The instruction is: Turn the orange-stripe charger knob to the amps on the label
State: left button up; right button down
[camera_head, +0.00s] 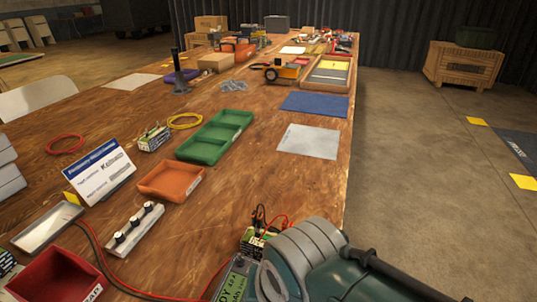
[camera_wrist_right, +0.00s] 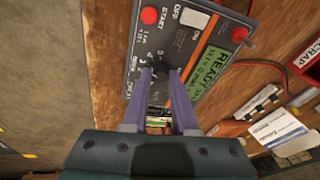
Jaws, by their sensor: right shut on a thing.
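The charger (camera_wrist_right: 190,40) is a dark grey box with a red START button, a white OFF button and a lit green READY display (camera_wrist_right: 212,75). My right gripper (camera_wrist_right: 161,76) is shut on the knob, one purple finger on either side. In the head view only part of the charger (camera_head: 236,278) shows beside my right arm, which hides the knob. A labelled battery (camera_head: 254,243) with clipped leads stands behind it; its print is unreadable. My left gripper is out of view.
A red SCRAP bin (camera_head: 60,276), a strip of black knobs (camera_head: 135,229), a placard (camera_head: 100,173) and an orange tray (camera_head: 171,180) lie left of the charger. Red and black cables cross the bench. The wood behind the battery is clear up to a grey sheet (camera_head: 309,141).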

jog(key=c, duration=0.7)
grip_release()
jog(key=p+v, duration=0.7)
jog(key=v, duration=0.3)
jog(key=shift+f, duration=0.1)
